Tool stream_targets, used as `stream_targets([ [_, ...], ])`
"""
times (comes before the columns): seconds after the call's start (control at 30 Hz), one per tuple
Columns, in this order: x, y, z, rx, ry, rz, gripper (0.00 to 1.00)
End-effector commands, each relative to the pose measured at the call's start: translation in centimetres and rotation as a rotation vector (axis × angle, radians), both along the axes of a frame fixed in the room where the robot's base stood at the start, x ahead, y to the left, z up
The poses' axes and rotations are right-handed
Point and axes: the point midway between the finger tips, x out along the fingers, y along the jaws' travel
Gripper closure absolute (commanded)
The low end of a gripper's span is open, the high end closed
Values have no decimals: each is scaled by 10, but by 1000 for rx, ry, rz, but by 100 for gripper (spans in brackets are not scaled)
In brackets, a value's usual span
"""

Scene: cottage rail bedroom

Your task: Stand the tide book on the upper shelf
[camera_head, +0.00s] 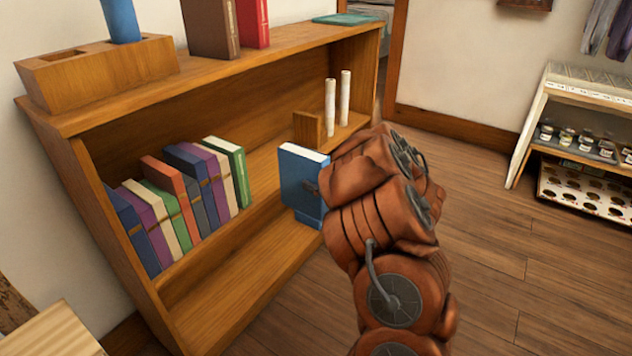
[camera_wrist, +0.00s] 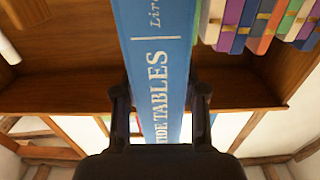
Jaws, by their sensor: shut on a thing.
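The blue tide book (camera_head: 302,182) is upright in my gripper (camera_head: 313,188), in front of the bookcase at the right end of the book row. In the wrist view the spine of the tide book (camera_wrist: 157,60) reads "TIDE TABLES", and the two dark fingers of my gripper (camera_wrist: 159,98) press on its sides. The upper shelf (camera_head: 263,177) bears a leaning row of books (camera_head: 185,205) on the left and has bare boards to their right. In the head view my arm hides most of the fingers. I cannot tell whether the book touches the shelf.
A small wooden block (camera_head: 307,130) and two white rolls (camera_head: 331,108) stand at the shelf's right end. The lower shelf (camera_head: 235,285) looks empty where visible. A wooden box (camera_head: 100,78) and red book (camera_head: 253,22) stand on top. Open floor (camera_head: 490,240) lies to the right.

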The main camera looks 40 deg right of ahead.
Motion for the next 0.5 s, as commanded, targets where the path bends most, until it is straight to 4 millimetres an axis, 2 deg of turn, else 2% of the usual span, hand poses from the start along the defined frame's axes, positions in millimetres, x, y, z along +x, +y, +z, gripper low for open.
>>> stream_targets([
  [0.13, -1, 0, 4, 2, -5, 1, 100],
  [0.5, 21, 6, -2, 2, -6, 3, 100],
])
